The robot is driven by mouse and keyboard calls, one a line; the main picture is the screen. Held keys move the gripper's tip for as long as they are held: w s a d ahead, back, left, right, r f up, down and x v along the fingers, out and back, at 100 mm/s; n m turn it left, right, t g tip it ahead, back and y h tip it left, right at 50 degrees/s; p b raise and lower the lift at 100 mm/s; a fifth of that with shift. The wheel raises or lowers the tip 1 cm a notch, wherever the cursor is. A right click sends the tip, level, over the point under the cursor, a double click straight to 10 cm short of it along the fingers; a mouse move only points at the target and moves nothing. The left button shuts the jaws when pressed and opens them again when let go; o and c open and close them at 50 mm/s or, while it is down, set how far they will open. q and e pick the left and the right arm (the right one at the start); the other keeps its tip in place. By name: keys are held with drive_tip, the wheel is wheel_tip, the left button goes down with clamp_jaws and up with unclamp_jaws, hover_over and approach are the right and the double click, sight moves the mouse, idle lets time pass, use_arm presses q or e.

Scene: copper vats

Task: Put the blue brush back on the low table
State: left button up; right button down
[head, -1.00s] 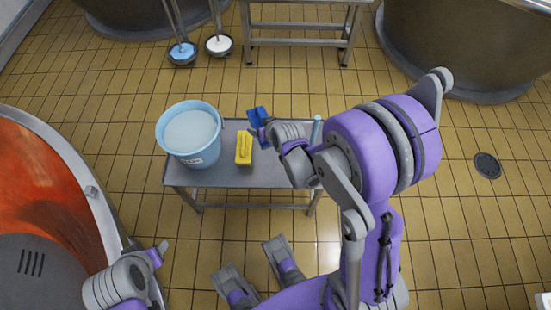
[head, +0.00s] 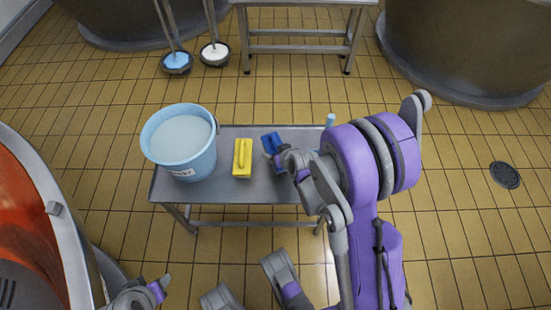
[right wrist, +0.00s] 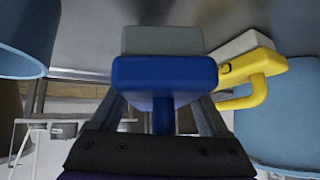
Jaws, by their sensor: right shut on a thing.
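The blue brush (head: 271,142) is in my right gripper (head: 279,157), over the back middle of the low table (head: 235,192), just right of the yellow brush. In the right wrist view the blue brush (right wrist: 165,75) sits between the fingers, its handle stem toward the gripper and its pale grey block facing the grey tabletop (right wrist: 190,22). It is close to the tabletop; I cannot tell whether it touches. My left gripper (head: 160,287) is at the bottom left, away from the table, and its opening is unclear.
A light blue bucket (head: 182,147) stands on the table's left end and a yellow brush (head: 242,158) lies beside it. A light blue object (head: 330,120) stands at the back right corner. An orange-filled vat (head: 25,215) is at the left.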

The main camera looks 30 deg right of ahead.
wheel_tip(320, 180, down, 3)
drive_tip(key=shift+f+b, duration=0.15)
drive_tip(key=shift+b, duration=0.4)
